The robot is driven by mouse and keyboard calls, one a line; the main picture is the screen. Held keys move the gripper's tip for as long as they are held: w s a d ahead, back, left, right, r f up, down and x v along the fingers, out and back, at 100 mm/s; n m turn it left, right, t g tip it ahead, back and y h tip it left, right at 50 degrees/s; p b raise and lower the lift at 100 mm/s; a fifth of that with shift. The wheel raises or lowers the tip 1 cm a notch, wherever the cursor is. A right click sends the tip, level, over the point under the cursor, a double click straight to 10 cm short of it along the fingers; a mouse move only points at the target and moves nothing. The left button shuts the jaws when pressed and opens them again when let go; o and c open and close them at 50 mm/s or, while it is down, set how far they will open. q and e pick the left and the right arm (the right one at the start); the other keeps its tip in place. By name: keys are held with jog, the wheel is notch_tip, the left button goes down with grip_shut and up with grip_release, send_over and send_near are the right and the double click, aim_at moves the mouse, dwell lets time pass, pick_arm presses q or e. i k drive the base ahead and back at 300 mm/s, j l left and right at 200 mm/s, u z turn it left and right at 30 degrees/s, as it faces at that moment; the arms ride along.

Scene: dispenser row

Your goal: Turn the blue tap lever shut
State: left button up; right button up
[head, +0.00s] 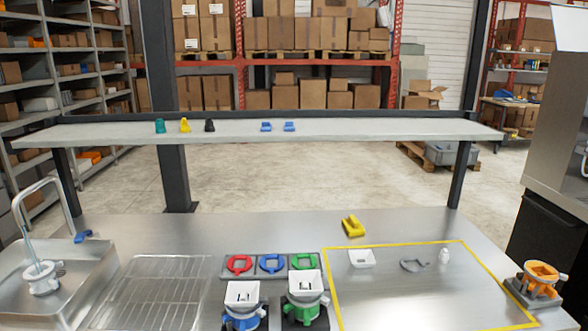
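The blue tap lever (82,236) sits on the steel counter just right of the foot of the chrome tap (48,190), at the back right edge of the sink. The tap's spout arches over to the left. A thin pale-blue stream of water (31,249) appears to run from the spout down into the sink (78,287). A white dispenser part (42,278) stands in the sink under the stream. Neither of my grippers is in view.
A wire drainboard (150,290) lies right of the sink. Red, blue and green rings sit in a grey holder (222,263) behind two white-topped dispensers. A yellow-outlined area (400,300) holds small parts; an orange dispenser (540,278) stands right. A raised shelf (350,128) spans the back.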

aim_at(80, 238)
jog(key=u, duration=1.45)
